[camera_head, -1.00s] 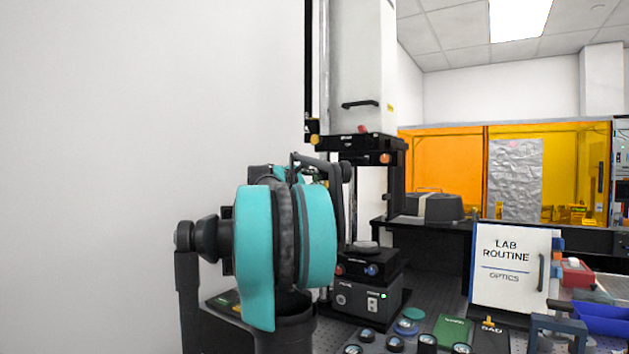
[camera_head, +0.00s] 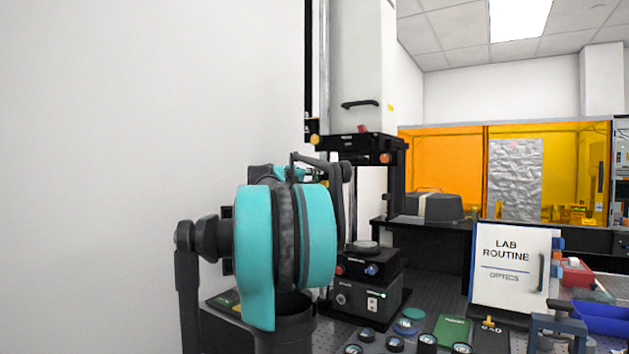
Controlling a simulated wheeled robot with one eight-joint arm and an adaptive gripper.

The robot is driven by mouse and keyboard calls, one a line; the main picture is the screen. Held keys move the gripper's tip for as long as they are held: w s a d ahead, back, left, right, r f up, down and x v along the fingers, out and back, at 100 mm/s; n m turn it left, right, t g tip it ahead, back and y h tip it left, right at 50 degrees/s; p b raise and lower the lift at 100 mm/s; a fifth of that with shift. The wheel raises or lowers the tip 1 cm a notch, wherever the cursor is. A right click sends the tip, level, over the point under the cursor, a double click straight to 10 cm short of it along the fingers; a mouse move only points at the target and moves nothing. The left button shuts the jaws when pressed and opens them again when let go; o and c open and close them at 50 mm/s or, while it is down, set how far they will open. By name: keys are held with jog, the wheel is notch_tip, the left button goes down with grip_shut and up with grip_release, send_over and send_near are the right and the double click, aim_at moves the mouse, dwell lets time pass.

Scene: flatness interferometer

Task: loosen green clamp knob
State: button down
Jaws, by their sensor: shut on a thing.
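My gripper (camera_head: 322,170) is small and mostly hidden behind my own teal and dark arm links. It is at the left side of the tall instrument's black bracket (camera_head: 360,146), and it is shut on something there. The green clamp knob is largely covered by my gripper and arm. Only a trace of green shows between the dark parts, so I cannot see its turn angle or the exact finger contact. The white instrument column (camera_head: 360,60) rises above the bracket.
The black stage base (camera_head: 368,297) with small knobs stands below the bracket. A plain white wall is on the left.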

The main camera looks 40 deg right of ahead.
jog(key=m, duration=0.6)
jog(key=shift+m, duration=0.4)
dwell(0.3)
jog(key=c, duration=1.2)
grip_release()
jog(key=shift+a, duration=0.15)
jog(key=v, duration=1.1)
jog(key=shift+s+a, duration=0.15)
jog(key=shift+a, duration=0.25)
